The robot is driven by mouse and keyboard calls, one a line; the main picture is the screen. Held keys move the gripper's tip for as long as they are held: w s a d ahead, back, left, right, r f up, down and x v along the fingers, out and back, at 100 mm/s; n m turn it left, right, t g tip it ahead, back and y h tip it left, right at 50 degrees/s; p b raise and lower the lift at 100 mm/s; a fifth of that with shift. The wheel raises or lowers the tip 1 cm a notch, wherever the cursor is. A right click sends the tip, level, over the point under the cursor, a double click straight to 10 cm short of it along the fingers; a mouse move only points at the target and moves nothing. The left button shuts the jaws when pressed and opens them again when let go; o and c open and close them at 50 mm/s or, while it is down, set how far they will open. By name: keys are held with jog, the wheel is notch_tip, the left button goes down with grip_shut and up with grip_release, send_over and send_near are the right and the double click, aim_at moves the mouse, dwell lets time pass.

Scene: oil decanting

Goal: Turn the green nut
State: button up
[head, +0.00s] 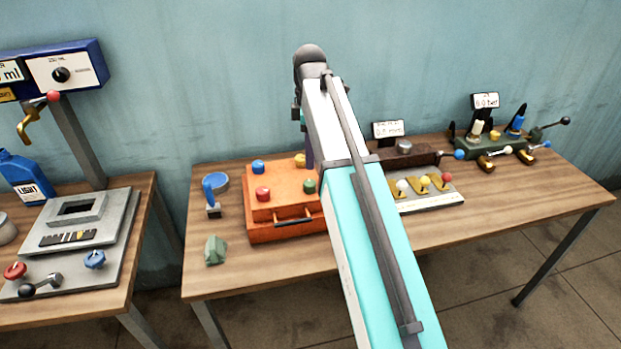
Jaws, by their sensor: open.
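The green nut (310,186) sits on top of the orange box (285,218), near its front right, just left of my arm. A red nut (263,194), a blue nut (258,167) and a yellow nut (300,160) also stand on the box. My gripper (309,154) hangs behind the box's right part, mostly hidden by my own arm. It is open, and the little that shows is apart from the green nut in the picture. I cannot tell its height above the box.
A drawer handle (294,220) is on the box's front. A blue-handled tool (211,195) and a green block (215,250) stand to its left. On the right are a panel with yellow levers (425,184) and a green fixture (490,143). Free wooden tabletop (500,202) lies at the front right.

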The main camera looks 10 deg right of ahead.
aim_at(310, 183)
jog(key=shift+f+p, duration=1.2)
jog(key=shift+f, duration=3.9)
jog(key=c, duration=1)
